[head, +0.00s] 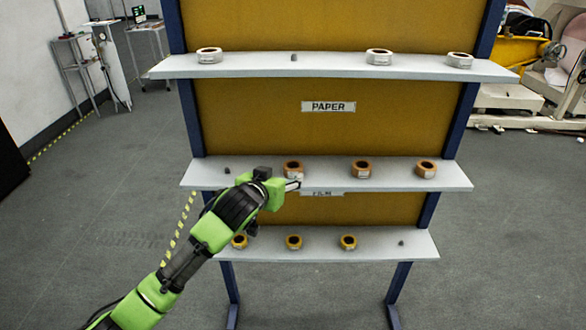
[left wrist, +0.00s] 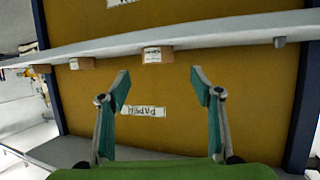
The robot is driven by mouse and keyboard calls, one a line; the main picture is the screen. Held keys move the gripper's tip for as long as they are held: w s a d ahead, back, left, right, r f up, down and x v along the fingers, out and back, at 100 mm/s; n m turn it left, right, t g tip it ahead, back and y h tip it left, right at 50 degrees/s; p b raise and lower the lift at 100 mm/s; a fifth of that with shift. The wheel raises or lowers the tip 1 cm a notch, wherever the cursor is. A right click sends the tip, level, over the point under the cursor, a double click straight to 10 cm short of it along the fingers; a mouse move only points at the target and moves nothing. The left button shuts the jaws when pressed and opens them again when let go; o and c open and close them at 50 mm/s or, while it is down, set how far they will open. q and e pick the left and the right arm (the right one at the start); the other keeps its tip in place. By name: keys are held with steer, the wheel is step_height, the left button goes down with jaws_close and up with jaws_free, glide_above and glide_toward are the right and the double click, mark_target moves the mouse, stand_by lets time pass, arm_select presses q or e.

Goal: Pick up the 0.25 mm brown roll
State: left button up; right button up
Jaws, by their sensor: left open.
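Three brown rolls stand on the middle shelf: a left one (head: 293,168), a middle one (head: 361,169) and a right one (head: 426,168). Each has a small white label too small to read, so I cannot tell which is 0.25 mm. My left gripper (head: 293,185) is open and empty, just in front of the left brown roll. The left wrist view is upside down. There the left brown roll (left wrist: 158,54) lies beyond and between the spread fingertips (left wrist: 164,85), apart from them. The middle brown roll (left wrist: 82,63) is farther left there. My right gripper is not in view.
The middle shelf (head: 325,179) has a bare peg (head: 227,170) at its left. The upper shelf (head: 250,68) holds white rolls (head: 379,57); the lower shelf (head: 390,245) holds yellowish rolls (head: 348,242). A PAPER sign (head: 328,107) hangs on the back panel. Open floor lies either side.

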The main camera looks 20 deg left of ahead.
mark_target(290, 170)
arm_select(q)
steer(key=shift+p+x, duration=0.7)
steer(key=shift+x, duration=3.65)
steer(key=shift+d, duration=0.2)
steer(key=c, duration=1.2)
